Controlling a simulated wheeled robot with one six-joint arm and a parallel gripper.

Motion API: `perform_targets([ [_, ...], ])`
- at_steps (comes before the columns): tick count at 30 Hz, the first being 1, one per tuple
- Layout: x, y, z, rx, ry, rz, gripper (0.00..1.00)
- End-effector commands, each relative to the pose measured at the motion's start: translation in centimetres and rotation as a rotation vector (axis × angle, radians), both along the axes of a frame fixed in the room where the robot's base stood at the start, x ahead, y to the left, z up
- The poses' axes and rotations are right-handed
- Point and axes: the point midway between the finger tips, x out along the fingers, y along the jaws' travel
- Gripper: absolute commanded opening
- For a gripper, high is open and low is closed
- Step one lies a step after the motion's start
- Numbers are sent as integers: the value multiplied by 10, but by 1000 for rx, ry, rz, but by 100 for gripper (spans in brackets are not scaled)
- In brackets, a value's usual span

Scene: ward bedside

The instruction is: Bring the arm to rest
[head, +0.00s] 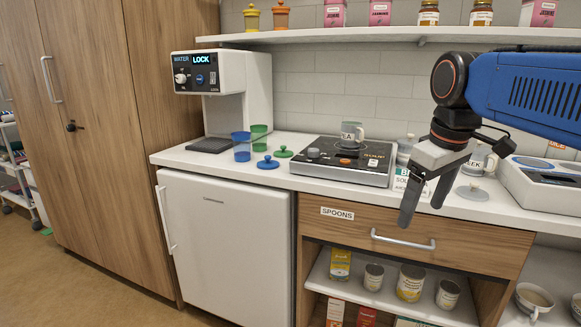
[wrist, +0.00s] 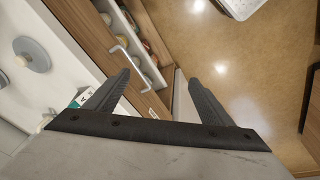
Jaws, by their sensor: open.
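My gripper (head: 424,197) hangs from my blue and black arm at the right of the head view, with its fingers pointing down. It is in front of the counter, above the drawer labelled SPOONS (head: 410,228). In the wrist view my gripper (wrist: 163,95) shows two dark fingers spread apart with nothing between them. The drawer handle (head: 403,240) also shows beyond the left finger in the wrist view (wrist: 124,58).
The counter (head: 213,166) holds a hot plate (head: 345,172) with a mug (head: 352,133), a white appliance (head: 542,185) and a water dispenser (head: 245,90). A small white fridge (head: 225,245) stands left of an open shelf of cans (head: 410,282). The floor (wrist: 235,70) in front is clear.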

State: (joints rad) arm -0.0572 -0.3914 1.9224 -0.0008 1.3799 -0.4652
Motion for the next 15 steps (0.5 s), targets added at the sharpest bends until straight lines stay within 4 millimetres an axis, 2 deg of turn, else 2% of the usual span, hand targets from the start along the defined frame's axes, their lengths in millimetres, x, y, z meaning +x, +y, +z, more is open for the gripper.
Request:
perform_targets([
  [1,-15,-3,-14,8,-13,-37,76],
  [3,-31,-6,-34,22,-34,-93,76],
  [15,-120,-18,-160,116,-141,-398,76],
])
